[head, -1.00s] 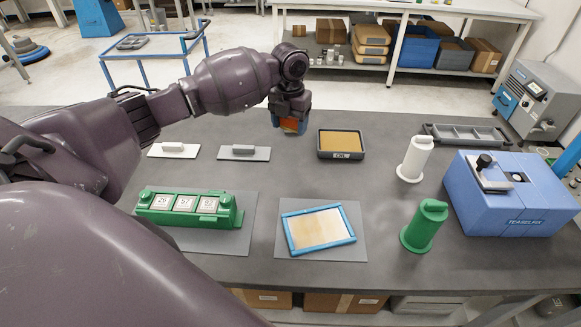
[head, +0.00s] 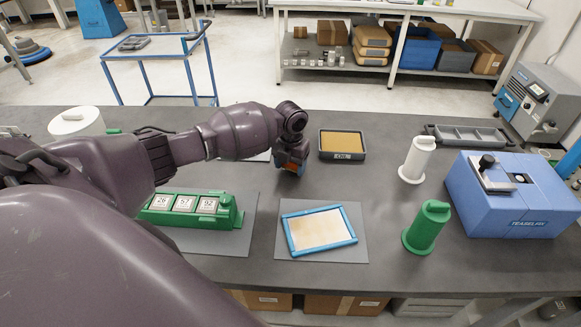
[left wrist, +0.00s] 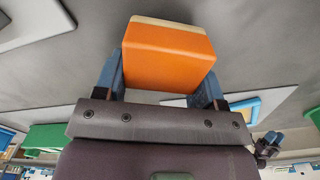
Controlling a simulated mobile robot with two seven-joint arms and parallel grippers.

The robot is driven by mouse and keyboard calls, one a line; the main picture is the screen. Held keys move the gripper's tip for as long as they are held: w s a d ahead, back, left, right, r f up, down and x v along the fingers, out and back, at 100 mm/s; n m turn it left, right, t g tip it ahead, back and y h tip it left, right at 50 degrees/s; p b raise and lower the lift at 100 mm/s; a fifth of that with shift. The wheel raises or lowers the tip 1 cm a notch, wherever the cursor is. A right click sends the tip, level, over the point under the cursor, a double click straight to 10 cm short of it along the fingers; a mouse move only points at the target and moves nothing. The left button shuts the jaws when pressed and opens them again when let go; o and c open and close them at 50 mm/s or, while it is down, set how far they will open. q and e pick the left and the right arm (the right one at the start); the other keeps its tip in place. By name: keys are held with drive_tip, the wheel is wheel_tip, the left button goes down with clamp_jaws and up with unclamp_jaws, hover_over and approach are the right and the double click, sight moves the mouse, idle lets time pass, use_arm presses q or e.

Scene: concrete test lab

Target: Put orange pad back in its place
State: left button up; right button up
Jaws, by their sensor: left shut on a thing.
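My left gripper (head: 291,165) is shut on the orange pad (head: 292,168), left of the black tray and behind the blue frame. In the left wrist view the orange pad (left wrist: 168,55) is a block with a pale layer at its far edge, gripped between two blue fingers. I cannot tell in the head view whether it touches the table. The black tray (head: 342,156) has a label and a tan-yellow filling. A green holder (head: 190,209) with numbered cards stands on a grey mat.
The blue frame (head: 319,231) lies on a grey mat at the front middle. A white spool (head: 416,160), a green spool (head: 427,227) and a blue machine (head: 512,195) stand right. A grey divided tray (head: 467,135) is behind them. My arm mostly hides the small handled plates.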

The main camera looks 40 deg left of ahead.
use_arm(q)
drive_tip(key=shift+f, duration=0.6)
drive_tip(key=o, duration=0.8)
drive_tip(key=shift+o, duration=0.2)
drive_tip(key=shift+r, duration=6.15)
